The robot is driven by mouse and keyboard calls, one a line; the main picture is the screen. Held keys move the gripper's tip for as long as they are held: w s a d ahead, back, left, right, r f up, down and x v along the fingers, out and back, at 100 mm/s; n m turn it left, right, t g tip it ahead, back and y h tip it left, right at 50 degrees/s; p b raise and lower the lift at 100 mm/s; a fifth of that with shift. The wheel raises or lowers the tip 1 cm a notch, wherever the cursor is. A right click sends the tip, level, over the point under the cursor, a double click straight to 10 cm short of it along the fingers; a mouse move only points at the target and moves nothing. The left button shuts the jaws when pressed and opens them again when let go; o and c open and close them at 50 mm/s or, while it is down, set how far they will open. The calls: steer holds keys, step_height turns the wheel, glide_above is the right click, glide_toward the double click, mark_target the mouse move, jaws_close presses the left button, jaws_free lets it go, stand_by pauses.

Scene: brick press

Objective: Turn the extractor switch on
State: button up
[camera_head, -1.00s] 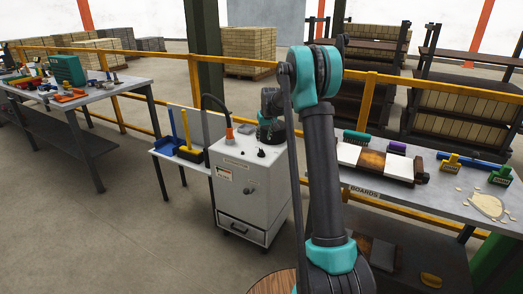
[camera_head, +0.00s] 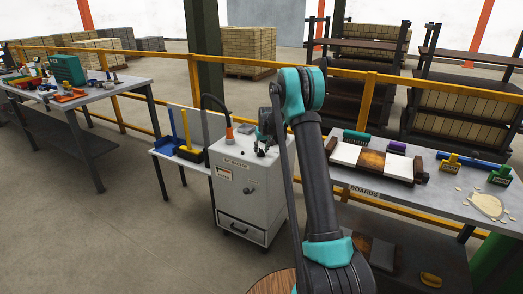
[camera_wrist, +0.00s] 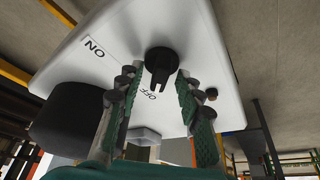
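The extractor is a light grey cabinet (camera_head: 235,205) on castors, marked EXTRACTOR on its front. Its switch (camera_wrist: 158,62) is a black rotary knob with a raised bar on the pale top panel in the wrist view. An ON label (camera_wrist: 94,48) is at the upper left of the knob and an OFF label (camera_wrist: 149,95) is just below it. The bar points down toward OFF. My gripper (camera_wrist: 159,80) is open, one green-padded finger on each side of the knob, with visible gaps. In the head view my gripper (camera_head: 264,140) is low over the cabinet top and hides part of it.
The boards table (camera_head: 440,205) is at right, and a yellow railing (camera_head: 345,70) runs behind.

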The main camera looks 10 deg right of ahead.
jaws_close()
steer(key=shift+m, duration=0.3)
steer(key=m, duration=0.1)
steer(key=m+h, duration=0.1)
steer(key=m, duration=0.1)
steer(key=shift+a+m+h, duration=0.2)
steer(key=shift+m+h, duration=0.1)
steer(key=m, duration=0.2)
steer(key=m+h, duration=0.1)
steer(key=m, duration=0.1)
steer(key=shift+w+m+g+h, duration=0.1)
steer(key=shift+m+g+h, duration=0.2)
steer(key=m+g+h, duration=0.1)
steer(key=m, duration=0.3)
steer(key=shift+w+a, duration=0.1)
steer(key=shift+w+m+g+h, duration=0.15)
steer(key=shift+m+g, duration=0.35)
steer(key=shift+m, duration=0.75)
steer(key=shift+s+m+g+h, duration=0.1)
steer(key=shift+m+g+h, duration=0.3)
steer(key=shift+m, duration=0.85)
